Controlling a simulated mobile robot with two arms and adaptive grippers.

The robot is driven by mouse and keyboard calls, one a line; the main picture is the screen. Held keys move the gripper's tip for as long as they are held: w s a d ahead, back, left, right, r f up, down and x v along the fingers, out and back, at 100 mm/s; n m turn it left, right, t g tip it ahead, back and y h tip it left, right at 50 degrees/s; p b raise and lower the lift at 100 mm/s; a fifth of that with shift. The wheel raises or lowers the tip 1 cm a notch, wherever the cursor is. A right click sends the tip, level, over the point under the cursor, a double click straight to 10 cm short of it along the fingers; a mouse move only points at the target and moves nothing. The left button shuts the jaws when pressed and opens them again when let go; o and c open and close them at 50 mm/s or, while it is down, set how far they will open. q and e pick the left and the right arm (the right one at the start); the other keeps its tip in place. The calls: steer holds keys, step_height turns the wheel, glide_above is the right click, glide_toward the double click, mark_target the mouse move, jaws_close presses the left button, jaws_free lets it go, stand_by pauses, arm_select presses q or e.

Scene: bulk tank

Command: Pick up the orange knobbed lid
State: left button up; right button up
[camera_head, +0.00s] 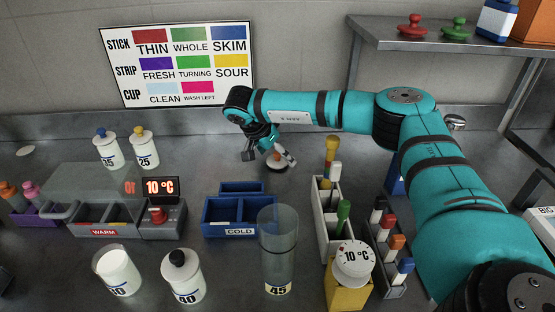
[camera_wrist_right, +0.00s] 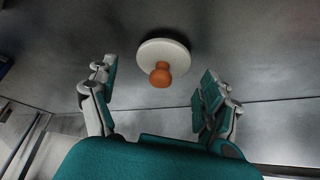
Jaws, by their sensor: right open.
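The orange knobbed lid (camera_head: 277,160) is a pale disc with an orange knob on top. It lies on the grey counter behind the blue cold box. In the right wrist view the orange knobbed lid (camera_wrist_right: 162,65) shows whole, knob toward the camera. My right gripper (camera_head: 268,155) is at the lid; its fingers partly cover the lid in the head view. In the right wrist view my right gripper (camera_wrist_right: 155,85) is open, one finger to each side of the knob, with clear gaps and no contact visible. My left gripper is not in view.
The blue cold box (camera_head: 222,230) and a clear cylinder (camera_head: 278,250) stand in front of the lid. A white rack (camera_head: 325,215) holding sticks is to the right. Two white bottles (camera_head: 108,152) stand at the left. Bare counter lies around the lid.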

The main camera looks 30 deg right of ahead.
steer(key=shift+w+d+f, duration=0.1)
steer(key=shift+d+f, duration=0.2)
steer(key=shift+f, duration=0.15)
steer(key=shift+a, duration=0.1)
steer(key=c, duration=1)
steer(key=shift+r, duration=0.1)
